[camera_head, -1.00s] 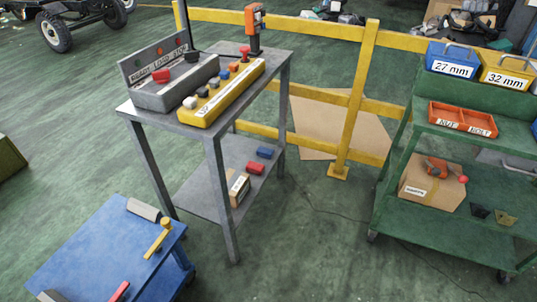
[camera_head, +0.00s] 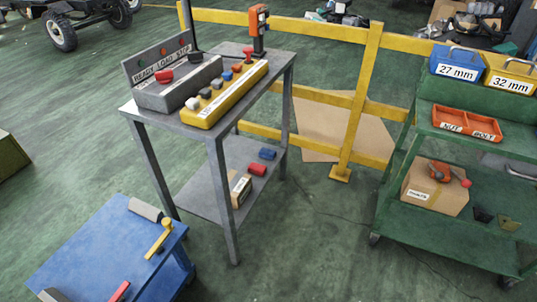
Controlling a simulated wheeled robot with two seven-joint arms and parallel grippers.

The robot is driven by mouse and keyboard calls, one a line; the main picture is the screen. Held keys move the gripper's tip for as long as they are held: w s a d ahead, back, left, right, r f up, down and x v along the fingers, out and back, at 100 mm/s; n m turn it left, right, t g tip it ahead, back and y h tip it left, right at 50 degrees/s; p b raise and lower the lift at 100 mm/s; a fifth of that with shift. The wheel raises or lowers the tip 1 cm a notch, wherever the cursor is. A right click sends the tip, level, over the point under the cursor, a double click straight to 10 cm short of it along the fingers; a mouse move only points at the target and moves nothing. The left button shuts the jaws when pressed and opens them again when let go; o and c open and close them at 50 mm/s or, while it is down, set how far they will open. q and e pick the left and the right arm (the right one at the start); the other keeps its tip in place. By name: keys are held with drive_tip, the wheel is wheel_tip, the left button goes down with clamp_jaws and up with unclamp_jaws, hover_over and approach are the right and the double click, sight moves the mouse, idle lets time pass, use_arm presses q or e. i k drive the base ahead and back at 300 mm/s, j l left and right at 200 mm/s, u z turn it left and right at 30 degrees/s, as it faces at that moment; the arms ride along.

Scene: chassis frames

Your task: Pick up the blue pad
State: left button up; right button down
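A small blue block (camera_head: 267,153), which looks like the blue pad, lies on the lower shelf (camera_head: 205,187) of the grey metal table, near its far right end. A similar red block (camera_head: 257,169) lies just in front of it, with a small gap between them. A cardboard box (camera_head: 240,188) with a white label stands nearer on the same shelf. Neither of my grippers is in view.
The grey table top (camera_head: 150,113) carries a grey control box (camera_head: 180,88) and a yellow box (camera_head: 225,97) with coloured knobs. A blue cart (camera_head: 95,250) stands at front left, a green cart (camera_head: 440,225) at right. A yellow railing (camera_head: 365,85) runs behind. Open floor lies between the carts.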

sight(265, 153)
drive_tip(key=i+l+u, duration=0.25)
drive_tip(key=i+l, duration=1.15)
